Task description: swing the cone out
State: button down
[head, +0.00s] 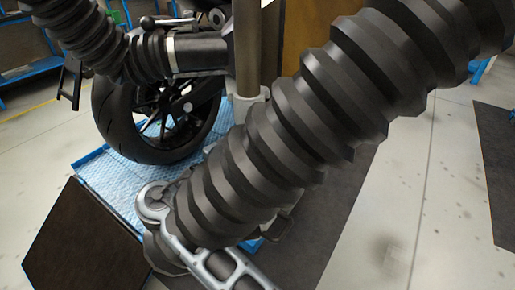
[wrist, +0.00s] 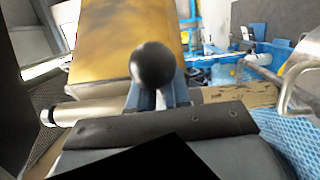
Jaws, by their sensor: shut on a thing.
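In the wrist view, my gripper (wrist: 156,95) has its bluish fingers closed around a round black knob (wrist: 153,64). The knob sits at the fingertips; its stem is hidden. In the head view, a dark, smooth tube end with a pale band (head: 203,53) joins a black ribbed hose (head: 85,35) at the upper left. It may be the cone, but I cannot tell for sure. It lies in front of the rear of a motorcycle, close to a grey post. I cannot make out my gripper in the head view.
A motorcycle wheel (head: 158,115) stands on a blue tray (head: 105,180). The grey post (head: 248,50) rises beside a brown panel (head: 310,30). A big black ribbed form crosses the head view and hides much. Pale floor (head: 450,160) is clear at the right.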

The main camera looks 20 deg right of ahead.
jog(key=shift+a+f+g, duration=0.15)
jog(key=shift+a+g, duration=0.15)
jog(key=shift+a, duration=0.1)
jog(key=shift+s, duration=0.1)
jog(key=c, duration=1.3)
grip_release()
jog(key=shift+a, duration=0.1)
jog(key=shift+o, duration=0.7)
jog(key=v, duration=0.7)
jog(key=shift+a, duration=0.35)
